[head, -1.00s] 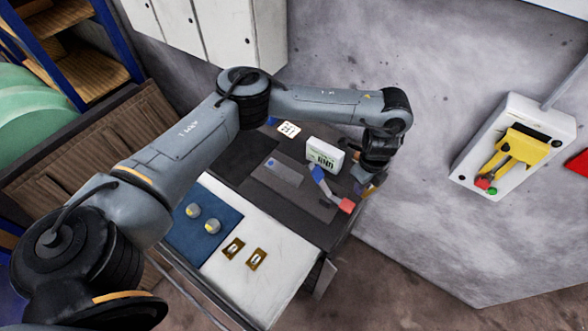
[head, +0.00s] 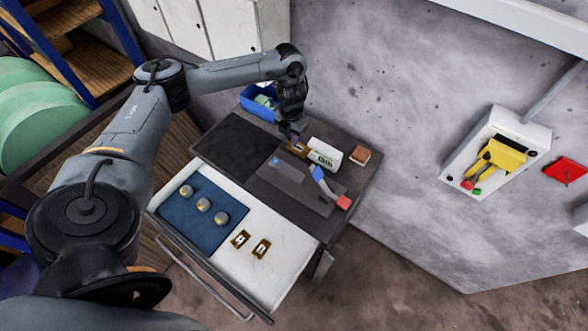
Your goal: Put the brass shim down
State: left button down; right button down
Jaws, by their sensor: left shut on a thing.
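My left gripper (head: 294,137) is over the back of the dark bench top, pointing down. It is shut on a small brass-coloured piece that looks like the brass shim (head: 298,149), low at its fingertips, just left of the white device with a display. I cannot tell whether the piece touches the surface. Two similar brass pieces with pale centres, a left one (head: 240,239) and a right one (head: 261,249), lie on the white front area. My right gripper is out of view.
The white device (head: 324,154) stands close beside the gripper, with a brown block (head: 360,155) to its right. A blue-and-red-ended tool (head: 330,187) lies in front. A blue bin (head: 257,101) is behind. Several round knobs sit on a blue mat (head: 184,221). Bare dark surface (head: 235,145) lies left.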

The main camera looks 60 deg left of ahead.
pick_arm(q)
jog(key=a, duration=0.1)
jog(key=b, duration=0.4)
send_over(288, 170)
notch_tip(288, 170, down, 8)
notch_tip(288, 170, down, 4)
jog(key=shift+a+f+p, duration=0.1)
jog(key=shift+p, duration=0.2)
jog(key=shift+f, duration=2.6)
jog(key=shift+f, duration=0.15)
jog(key=c, duration=1.1)
grip_release()
